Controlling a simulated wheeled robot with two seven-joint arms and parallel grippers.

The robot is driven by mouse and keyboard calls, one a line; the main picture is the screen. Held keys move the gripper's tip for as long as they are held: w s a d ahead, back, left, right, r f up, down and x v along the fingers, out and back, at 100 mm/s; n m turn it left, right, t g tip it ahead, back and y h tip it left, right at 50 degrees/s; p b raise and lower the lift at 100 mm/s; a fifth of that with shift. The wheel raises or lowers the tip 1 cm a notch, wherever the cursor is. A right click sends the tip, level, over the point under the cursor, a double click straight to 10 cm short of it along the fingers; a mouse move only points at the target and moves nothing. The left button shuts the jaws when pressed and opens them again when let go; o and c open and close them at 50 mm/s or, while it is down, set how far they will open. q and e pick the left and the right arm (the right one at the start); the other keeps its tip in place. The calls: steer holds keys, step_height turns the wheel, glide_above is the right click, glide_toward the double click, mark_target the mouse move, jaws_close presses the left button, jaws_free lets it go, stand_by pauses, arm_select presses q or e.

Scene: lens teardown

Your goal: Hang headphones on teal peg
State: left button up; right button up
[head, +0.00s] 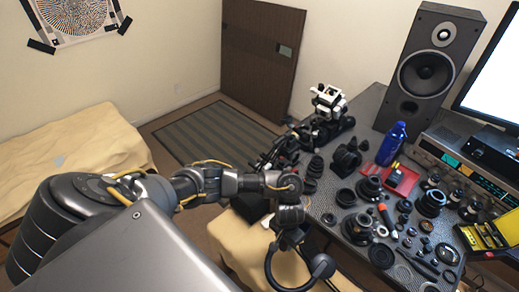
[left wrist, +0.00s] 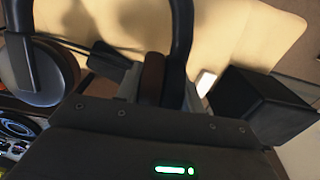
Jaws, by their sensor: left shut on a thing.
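My left gripper (head: 289,224) is shut on a pair of dark headphones (head: 271,270) and holds them beside the left edge of the cluttered desk. One round ear cup and the curved band hang below the gripper in the head view. In the left wrist view the headphones' ear cup (left wrist: 38,72) is at the left, and a dark band with a brown part (left wrist: 152,75) passes between the fingers of the left gripper (left wrist: 160,92). I see no teal peg in either view. My right gripper is not in view.
The desk (head: 372,108) is crowded with lens parts, a blue bottle (head: 391,145), a red tray (head: 401,180) and a yellow case (head: 487,237). A tall speaker (head: 428,70) stands at the back. A bed (head: 75,160) is at left; the striped rug (head: 215,138) is clear.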

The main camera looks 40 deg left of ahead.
arm_select(q)
steer(key=a+f+b, duration=0.2)
steer(key=a, duration=0.2)
steer(key=a+f+b, duration=0.2)
steer(key=a+f, duration=0.1)
steer(key=a, duration=0.1)
steer(key=s+a+f+b, duration=0.1)
steer(key=a+f+b, duration=0.1)
steer(key=a+f, duration=0.1)
steer(key=shift+a, duration=0.5)
steer(key=shift+a+f, duration=0.4)
steer(key=shift+f, duration=0.05)
steer(key=shift+a, duration=0.1)
steer(key=f, duration=0.3)
steer(key=shift+a+f, duration=0.25)
steer(key=shift+a, duration=0.1)
steer(key=shift+f+b, duration=0.15)
steer(key=shift+b, duration=0.15)
steer(key=o, duration=1.2)
steer(key=shift+c, duration=0.2)
steer(key=shift+f, duration=0.1)
